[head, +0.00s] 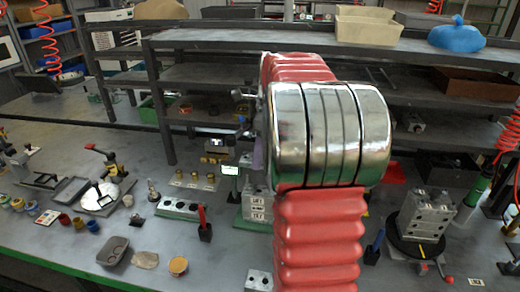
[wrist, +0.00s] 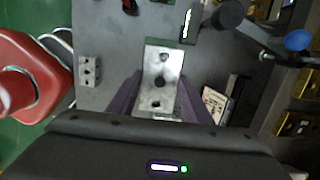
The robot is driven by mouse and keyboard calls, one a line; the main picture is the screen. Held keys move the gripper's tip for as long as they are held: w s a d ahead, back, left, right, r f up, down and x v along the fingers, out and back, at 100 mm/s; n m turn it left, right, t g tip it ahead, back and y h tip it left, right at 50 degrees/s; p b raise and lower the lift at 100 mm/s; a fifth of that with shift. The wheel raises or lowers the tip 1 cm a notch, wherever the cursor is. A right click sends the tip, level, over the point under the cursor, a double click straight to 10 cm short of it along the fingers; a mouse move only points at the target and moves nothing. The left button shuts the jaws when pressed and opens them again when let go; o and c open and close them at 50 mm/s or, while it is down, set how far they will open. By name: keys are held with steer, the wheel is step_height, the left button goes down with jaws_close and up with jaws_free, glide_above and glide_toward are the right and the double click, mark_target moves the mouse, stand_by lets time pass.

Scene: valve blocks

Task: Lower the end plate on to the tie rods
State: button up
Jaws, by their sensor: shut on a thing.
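My gripper (wrist: 157,100) shows in the wrist view with its two purple fingers on either side of a bright metal end plate (wrist: 163,62), shut on it. The plate has dark holes along its middle. In the head view my red and chrome arm hides most of the gripper and I cannot make out the plate. A grey valve block stack (head: 256,205) stands on the bench just left of my arm, partly hidden. Another stack (head: 425,218) stands on a dark round turntable (head: 418,246) to the right. I cannot pick out the tie rods, or tell whether the plate touches anything.
A small grey block with holes (wrist: 90,71) lies apart from the plate; a similar block (head: 259,280) shows at the bench's front. A manifold with round holes (head: 181,210), brass fittings (head: 194,180) and a red-handled tool (head: 203,222) lie left. Shelves (head: 200,75) stand behind.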

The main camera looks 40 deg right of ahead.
mark_target(258, 191)
steer(key=shift+f, duration=1.8)
steer(key=shift+s+f, duration=0.1)
steer(key=shift+f, duration=3.55)
stand_by(1.2)
steer(key=o, duration=1.3)
steer(key=shift+o, duration=0.2)
steer(key=r, duration=0.4)
steer(key=s+d+r, duration=0.1)
steer(key=r, duration=0.8)
steer(key=shift+s+d+r, duration=0.15)
steer(key=shift+s+r, duration=0.1)
steer(key=shift+s, duration=0.05)
